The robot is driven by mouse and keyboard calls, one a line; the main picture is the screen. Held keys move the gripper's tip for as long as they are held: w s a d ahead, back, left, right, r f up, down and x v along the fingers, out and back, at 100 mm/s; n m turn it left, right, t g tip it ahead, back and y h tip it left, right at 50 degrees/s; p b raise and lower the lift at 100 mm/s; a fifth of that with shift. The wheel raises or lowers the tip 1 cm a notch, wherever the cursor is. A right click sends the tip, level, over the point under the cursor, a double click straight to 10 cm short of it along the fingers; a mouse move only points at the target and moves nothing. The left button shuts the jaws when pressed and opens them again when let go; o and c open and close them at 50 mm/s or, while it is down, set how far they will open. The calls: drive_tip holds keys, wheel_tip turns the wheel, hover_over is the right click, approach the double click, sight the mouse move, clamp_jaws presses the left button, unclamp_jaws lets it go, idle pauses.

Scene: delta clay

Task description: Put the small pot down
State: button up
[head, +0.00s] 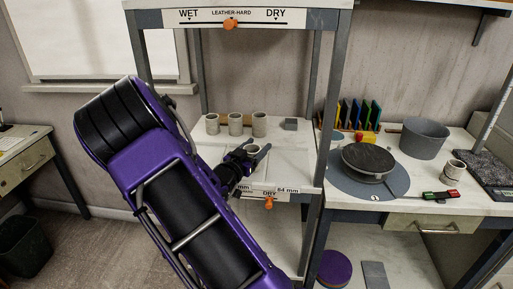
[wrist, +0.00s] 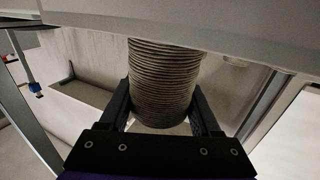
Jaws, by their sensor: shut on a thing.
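The small pot (wrist: 163,75) is grey-brown clay with a ribbed side. In the wrist view it sits between the two black fingers of my gripper (wrist: 162,92), which is shut on it. In the head view the small pot (head: 252,149) shows between the fingertips of my gripper (head: 250,154), over the middle shelf (head: 297,170) of the rack. I cannot tell whether its base touches the shelf. Part of the pot is hidden by my fingers.
Rack posts (head: 318,130) flank the shelf. A wheel (head: 368,160) and bucket (head: 424,137) are on the right table.

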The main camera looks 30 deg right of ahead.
drive_tip(key=shift+f, duration=0.2)
drive_tip(key=o, duration=1.4)
drive_tip(key=shift+r, duration=0.1)
drive_tip(key=shift+r, duration=0.25)
drive_tip(key=p+v, duration=0.1)
drive_tip(key=v, duration=1.1)
drive_tip(key=shift+f, duration=0.2)
